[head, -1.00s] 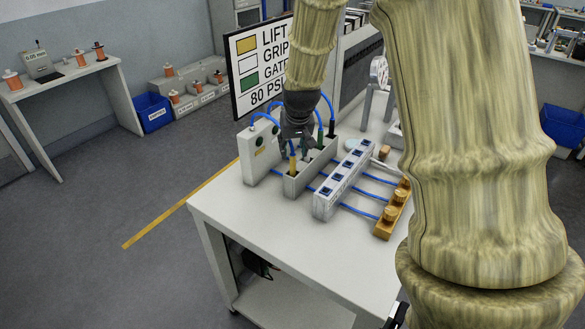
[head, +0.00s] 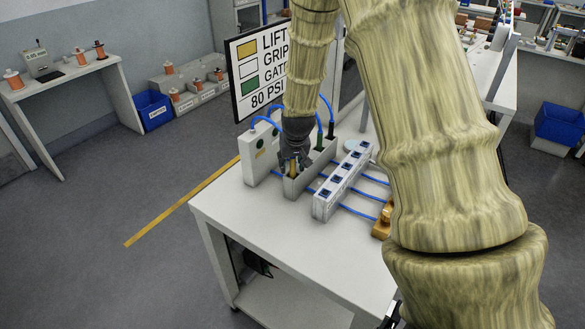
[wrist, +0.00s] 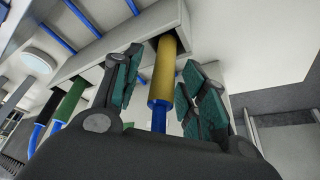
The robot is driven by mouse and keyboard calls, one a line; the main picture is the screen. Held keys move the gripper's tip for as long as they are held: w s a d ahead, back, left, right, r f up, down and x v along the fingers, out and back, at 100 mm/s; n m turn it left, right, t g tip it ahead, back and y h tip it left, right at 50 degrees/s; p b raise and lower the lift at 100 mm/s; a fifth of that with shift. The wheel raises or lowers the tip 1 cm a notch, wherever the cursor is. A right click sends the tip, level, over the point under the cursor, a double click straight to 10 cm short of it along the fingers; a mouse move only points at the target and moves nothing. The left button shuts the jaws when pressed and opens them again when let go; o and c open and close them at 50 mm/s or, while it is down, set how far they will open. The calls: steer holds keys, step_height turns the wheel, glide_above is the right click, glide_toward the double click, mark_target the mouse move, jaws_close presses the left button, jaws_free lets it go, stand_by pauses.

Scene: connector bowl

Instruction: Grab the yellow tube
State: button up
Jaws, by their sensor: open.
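The yellow tube (wrist: 163,72) is a yellow sleeve on a blue hose. In the wrist view it stands in an opening of a light box, between the two green-padded fingers of my gripper (wrist: 160,90). The fingers are open, with a gap visible on each side of the tube. In the head view my gripper (head: 294,162) is over the near end of the grey box (head: 296,187), and the yellow tube (head: 292,170) is mostly hidden by it.
A green tube (wrist: 72,98) and a black tube (wrist: 47,108) stand in the same box, left of my gripper. A white socket strip (head: 341,182) with blue hoses is to the right. The white table's front (head: 290,240) is clear.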

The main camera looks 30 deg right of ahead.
steer(key=shift+w+f, duration=0.1)
steer(key=shift+f, duration=0.2)
jaws_close()
steer(key=shift+r, duration=0.15)
